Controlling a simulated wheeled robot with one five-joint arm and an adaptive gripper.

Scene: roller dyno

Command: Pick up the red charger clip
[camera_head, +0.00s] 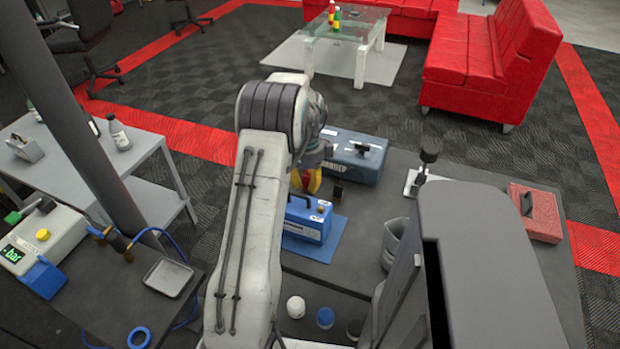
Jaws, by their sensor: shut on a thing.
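My gripper (307,178) is partly in view beyond my pale arm, low over the dark bench. A blue charger box (306,222) with a handle stands on a blue mat (322,249) just in front of the gripper. A small black block (338,190) is right of the gripper.
A larger blue toolbox (352,160) stands close behind the gripper. A red case (536,214) lies at the right. A black-topped stand (426,165) and a grey mug-like object (393,242) are between. White, blue and black caps (325,318) sit in front. A side table (75,165) stands left.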

